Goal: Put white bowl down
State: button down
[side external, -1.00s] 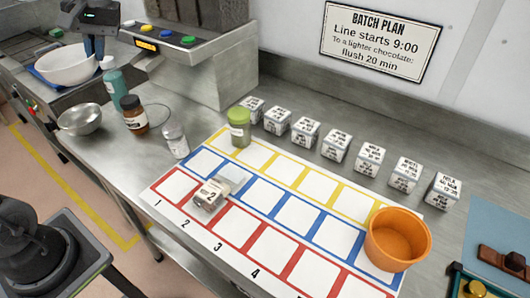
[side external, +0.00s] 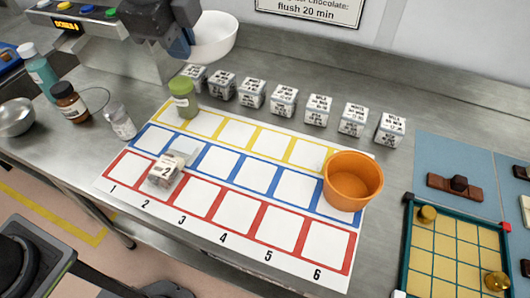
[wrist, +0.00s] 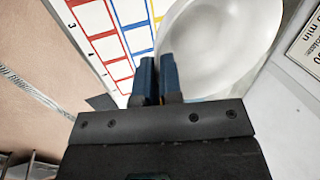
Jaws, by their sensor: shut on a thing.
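The white bowl (side external: 213,38) is in the air at the top of the side view, above the back of the steel counter. My gripper (side external: 184,44) is shut on its left rim. In the wrist view the bowl (wrist: 225,45) fills the upper right, and my gripper's blue fingers (wrist: 158,78) close on its near edge. The underside of the bowl and the exact contact at the rim are partly hidden.
A numbered mat (side external: 213,213) lies on the counter, holding an orange bowl (side external: 352,181), a green-lidded jar (side external: 184,98) and a small labelled box (side external: 165,171). Several white labelled cubes (side external: 284,102) line its back edge. A gridded tray (side external: 450,255) stands at right. Bare counter lies behind the cubes.

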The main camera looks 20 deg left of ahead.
notch_tip(320, 180, down, 11)
jog(key=d, duration=0.1)
jog(key=shift+m, duration=0.3)
jog(key=s+d+f, duration=0.1)
jog(key=d+f, duration=0.1)
jog(key=d, duration=0.1)
jog(key=s+d+f, duration=0.1)
jog(key=d+f, duration=0.1)
jog(key=d, duration=0.2)
jog(key=s+d+f, duration=0.1)
jog(key=d+f, duration=0.2)
jog(key=d, duration=0.1)
jog(key=shift+d, duration=0.2)
jog(key=shift+f, duration=1.95)
jog(key=shift+f, duration=0.15)
jog(key=c, duration=1.3)
grip_release()
